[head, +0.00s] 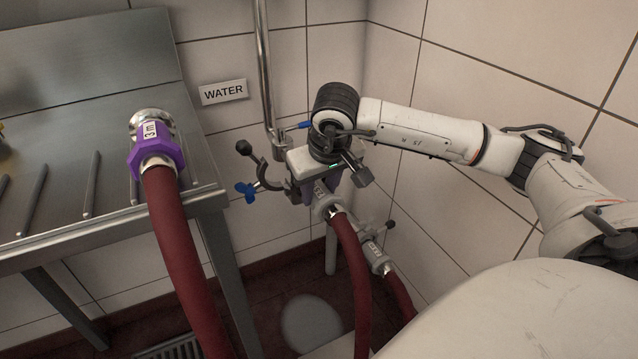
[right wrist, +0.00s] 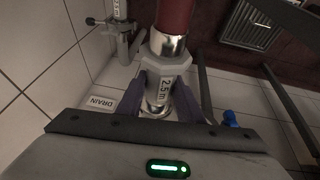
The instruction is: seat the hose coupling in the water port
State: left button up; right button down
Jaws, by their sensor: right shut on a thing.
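My right gripper (head: 316,186) is shut on a grey hose coupling (head: 325,207) with a red hose hanging from it. In the right wrist view, the coupling (right wrist: 164,76) reads "2.5 m" and sits between the purple fingers (right wrist: 168,98); its bright metal end points toward the palm. The WATER sign (head: 223,92) is on the tiled wall. A metal pipe (head: 265,75) comes down beside it to a blue lever (head: 300,126) next to my wrist. The water port's mouth is hidden or unclear, so I cannot tell whether the coupling touches it. My left gripper is not in view.
A purple-collared "3 m" coupling (head: 156,150) lies on the steel table (head: 95,95) at left. Another grey coupling (head: 374,257) is below right. A DRAIN sign (right wrist: 102,103) shows.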

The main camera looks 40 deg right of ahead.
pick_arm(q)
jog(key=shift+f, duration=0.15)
pick_arm(e)
jog(key=shift+f, duration=0.25)
dwell(0.7)
jog(key=c, duration=1.2)
grip_release()
jog(key=shift+o, duration=0.2)
jog(key=shift+f, duration=0.1)
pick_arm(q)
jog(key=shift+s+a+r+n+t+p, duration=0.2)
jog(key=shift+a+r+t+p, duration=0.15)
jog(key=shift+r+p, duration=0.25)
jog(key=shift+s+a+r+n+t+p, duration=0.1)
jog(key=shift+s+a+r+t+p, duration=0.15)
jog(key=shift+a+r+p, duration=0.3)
pick_arm(e)
jog(key=v, duration=1)
jog(key=shift+s+r, duration=0.1)
jog(key=shift+r, duration=0.1)
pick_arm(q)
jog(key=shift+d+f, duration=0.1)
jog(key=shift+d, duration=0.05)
